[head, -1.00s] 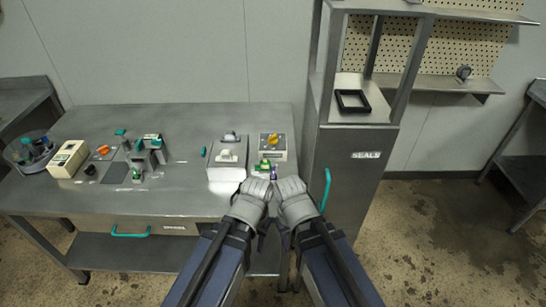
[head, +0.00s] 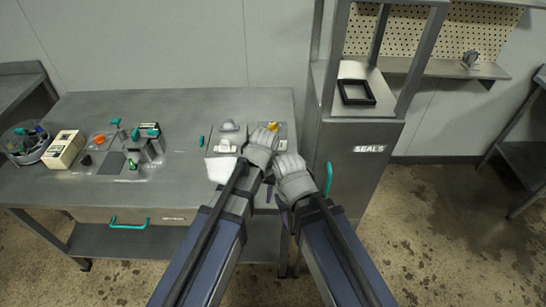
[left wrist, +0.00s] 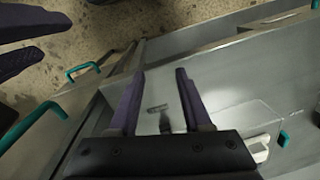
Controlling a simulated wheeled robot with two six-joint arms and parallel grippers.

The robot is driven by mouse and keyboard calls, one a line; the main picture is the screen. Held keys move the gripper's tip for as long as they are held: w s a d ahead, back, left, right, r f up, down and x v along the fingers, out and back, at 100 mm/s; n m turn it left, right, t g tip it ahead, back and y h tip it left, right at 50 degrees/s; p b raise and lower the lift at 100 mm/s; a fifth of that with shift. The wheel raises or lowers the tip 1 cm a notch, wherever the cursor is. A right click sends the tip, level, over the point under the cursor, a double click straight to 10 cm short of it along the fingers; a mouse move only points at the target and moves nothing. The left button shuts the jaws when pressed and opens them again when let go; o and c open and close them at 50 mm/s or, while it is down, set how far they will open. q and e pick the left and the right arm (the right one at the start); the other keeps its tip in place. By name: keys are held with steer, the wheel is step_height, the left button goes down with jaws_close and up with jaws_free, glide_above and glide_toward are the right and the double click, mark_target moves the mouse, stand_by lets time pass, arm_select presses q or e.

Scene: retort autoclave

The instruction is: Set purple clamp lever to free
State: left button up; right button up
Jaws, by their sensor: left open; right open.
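I cannot make out the purple clamp lever in either view now; my left gripper covers part of the right end of the bench. My left gripper (head: 260,150) is over that end, in front of the box with a yellow knob (head: 281,130). In the left wrist view its two dark purple fingers (left wrist: 158,75) are apart, with nothing held between them. A small grey T-shaped part (left wrist: 158,108) shows between them; I cannot tell what it is. My right gripper (head: 292,176) is just right of the left one, by the bench's right edge. It is open and empty.
A pale box with a white handle (head: 222,146) stands left of my left gripper. The steel SEALS cabinet (head: 350,165) with its teal handle (head: 328,180) is close to my right gripper. Several fixtures, including an orange knob (head: 99,139), fill the bench's left part.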

arm_select(q)
steer(key=w+d+r+n+p, duration=0.1)
steer(key=w, duration=0.5)
steer(key=w+d+r+p, duration=0.1)
steer(key=w, duration=0.5)
steer(key=w+d+r+n+p, duration=0.1)
steer(key=w, duration=0.6)
steer(key=shift+d+r+n+h, duration=0.2)
steer(key=shift+d+n+h, duration=0.1)
steer(key=shift+d+h, duration=0.1)
steer(key=shift+s+f, duration=0.1)
steer(key=shift+f, duration=0.05)
step_height(320, 180, down, 8)
steer(key=b, duration=0.8)
steer(key=shift+r, duration=0.2)
jaws_close()
